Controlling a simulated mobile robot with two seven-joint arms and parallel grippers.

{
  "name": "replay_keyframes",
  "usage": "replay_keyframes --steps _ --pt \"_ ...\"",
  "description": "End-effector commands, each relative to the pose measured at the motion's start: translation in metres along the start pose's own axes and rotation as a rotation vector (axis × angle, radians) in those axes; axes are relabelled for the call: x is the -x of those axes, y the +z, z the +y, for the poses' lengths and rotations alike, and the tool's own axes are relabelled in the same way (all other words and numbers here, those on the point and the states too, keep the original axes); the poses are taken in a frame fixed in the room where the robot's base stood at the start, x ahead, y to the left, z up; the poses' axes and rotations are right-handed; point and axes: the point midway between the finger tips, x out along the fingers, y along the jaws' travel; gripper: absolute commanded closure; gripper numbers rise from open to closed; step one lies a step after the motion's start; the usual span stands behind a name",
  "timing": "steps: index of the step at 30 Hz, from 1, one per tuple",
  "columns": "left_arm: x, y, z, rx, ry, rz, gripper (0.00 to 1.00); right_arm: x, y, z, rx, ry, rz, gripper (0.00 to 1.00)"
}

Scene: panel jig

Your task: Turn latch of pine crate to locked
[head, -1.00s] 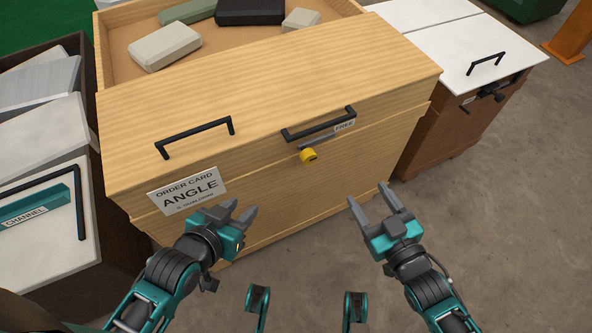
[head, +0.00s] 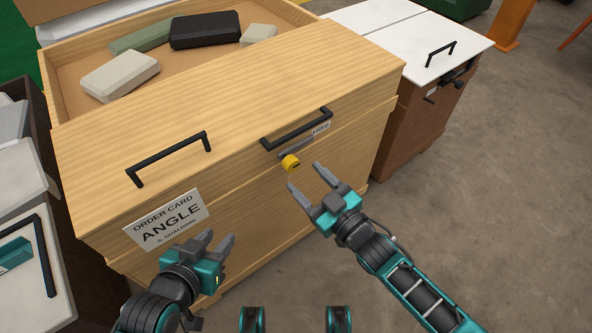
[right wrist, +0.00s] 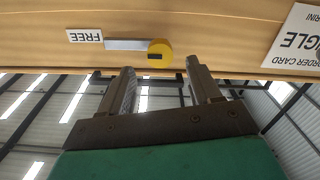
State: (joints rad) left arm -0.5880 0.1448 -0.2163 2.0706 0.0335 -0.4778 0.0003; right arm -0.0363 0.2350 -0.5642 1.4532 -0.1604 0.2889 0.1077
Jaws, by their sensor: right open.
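The pine crate (head: 230,97) stands in front of me with its partly open top holding several blocks. On its front face is a latch with a yellow knob (head: 290,162) on a grey bar (head: 296,147), beside a label reading FREE (head: 321,129). The yellow knob (right wrist: 159,53) and the FREE label (right wrist: 86,36) also show in the right wrist view. My right gripper (head: 306,181) is open and empty, its fingertips just below and apart from the knob. My left gripper (head: 213,246) is open and empty below the order card.
An order card reading ANGLE (head: 166,220) is on the crate's front. Black handles (head: 170,157) stick out from the crate. A brown crate with a white lid (head: 413,41) stands at the right. The grey floor (head: 470,200) at the right is clear.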

Motion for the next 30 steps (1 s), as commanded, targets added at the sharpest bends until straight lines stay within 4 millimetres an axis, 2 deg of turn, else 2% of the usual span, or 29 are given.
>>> replay_keyframes --steps 3,9,20,30 --pt "-0.004 0.009 0.000 0.002 0.000 -0.004 0.62 -0.022 0.001 0.000 0.000 0.001 0.002 0.37" --pt "-0.006 0.014 0.001 0.002 0.002 -0.012 0.62 -0.043 0.001 0.000 -0.001 0.000 0.000 0.37" --pt "-0.005 0.012 0.000 -0.002 0.003 -0.010 0.62 -0.046 0.001 0.000 -0.001 0.000 -0.002 0.37" --pt "-0.005 0.011 -0.001 -0.007 0.003 -0.010 0.62 -0.046 0.001 0.000 -0.001 0.000 -0.002 0.70"
